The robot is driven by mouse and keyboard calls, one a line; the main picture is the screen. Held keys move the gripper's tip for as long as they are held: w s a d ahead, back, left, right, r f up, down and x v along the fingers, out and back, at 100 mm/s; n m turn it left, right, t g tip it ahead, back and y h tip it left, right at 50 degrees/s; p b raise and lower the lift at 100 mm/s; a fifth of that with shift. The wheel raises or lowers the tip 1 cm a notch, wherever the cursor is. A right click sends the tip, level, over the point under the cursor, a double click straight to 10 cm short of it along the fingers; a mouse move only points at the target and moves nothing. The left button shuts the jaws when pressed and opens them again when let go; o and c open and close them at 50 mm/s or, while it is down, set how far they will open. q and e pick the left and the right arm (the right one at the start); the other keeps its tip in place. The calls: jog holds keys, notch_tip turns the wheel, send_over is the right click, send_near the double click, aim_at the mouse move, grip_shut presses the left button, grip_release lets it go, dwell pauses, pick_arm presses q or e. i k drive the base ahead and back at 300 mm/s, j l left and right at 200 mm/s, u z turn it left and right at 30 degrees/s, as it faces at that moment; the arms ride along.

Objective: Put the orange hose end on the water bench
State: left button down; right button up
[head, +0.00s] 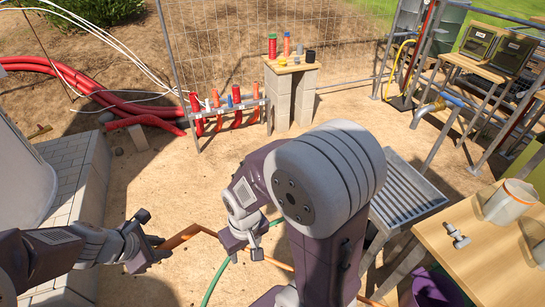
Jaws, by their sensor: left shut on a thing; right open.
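My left gripper (150,243) is at the lower left, shut on the end of the orange hose (183,236). The hose runs right from the jaws, bends, and passes behind my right arm. My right gripper (245,246) is open and empty, beside the hose and above a green hose. A bench with a pale wooden top (480,255) stands at the lower right, bearing a white jug and a small metal fitting; no label shows whether it is the water bench. My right arm hides the middle of the scene.
A slatted metal tray stand (404,190) stands left of the wooden bench. A green hose (216,281) lies on the ground. Red hoses (110,98) lie at left. Sandy ground between is open.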

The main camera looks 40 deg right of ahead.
aim_at(492, 257)
jog(key=l+z, duration=0.3)
jog(key=z, duration=0.15)
jog(key=l+z, duration=0.25)
jog(key=z, duration=0.2)
jog(key=l+z, duration=0.3)
jog(key=z, duration=0.15)
jog(key=i+l+z, duration=0.15)
jog(key=z, duration=0.25)
jog(key=i+l+z, duration=0.15)
jog(key=z, duration=0.3)
jog(key=i+l+z, duration=0.15)
jog(key=z, duration=0.3)
jog(key=i+l+z, duration=0.2)
jog(key=z, duration=0.25)
jog(key=i+z, duration=0.2)
jog(key=z, duration=0.25)
